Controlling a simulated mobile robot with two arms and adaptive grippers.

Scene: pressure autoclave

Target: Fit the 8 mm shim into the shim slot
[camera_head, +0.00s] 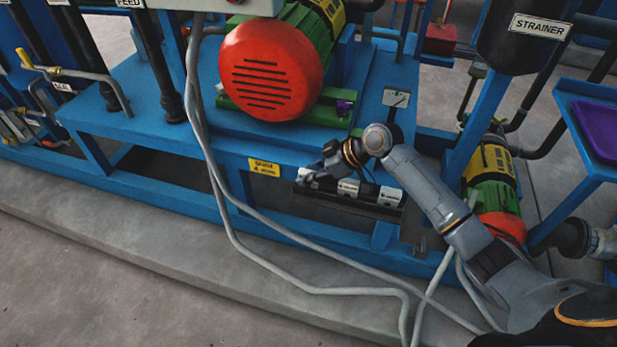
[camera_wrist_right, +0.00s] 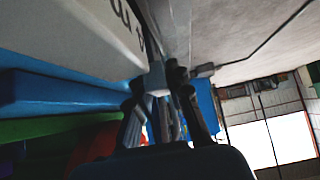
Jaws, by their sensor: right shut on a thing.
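My right gripper (camera_head: 312,179) is at the left end of a dark rack (camera_head: 377,208) on the front of the blue frame. In the right wrist view its fingers (camera_wrist_right: 160,95) are shut on a small pale grey piece (camera_wrist_right: 153,77), probably a shim; its thickness cannot be read. A white block (camera_head: 348,187) and another white block (camera_head: 389,196) sit in the rack, right of the gripper. A large white lettered surface (camera_wrist_right: 85,35) lies close to the fingers in the wrist view. I cannot make out the shim slot. My left gripper is not in view.
A red-fronted green motor (camera_head: 270,72) stands on the blue base (camera_head: 130,95), above and left of the rack. A yellow label (camera_head: 264,167) is left of the gripper. Grey cables (camera_head: 222,205) hang in front of the base. The concrete floor (camera_head: 110,270) in front is clear.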

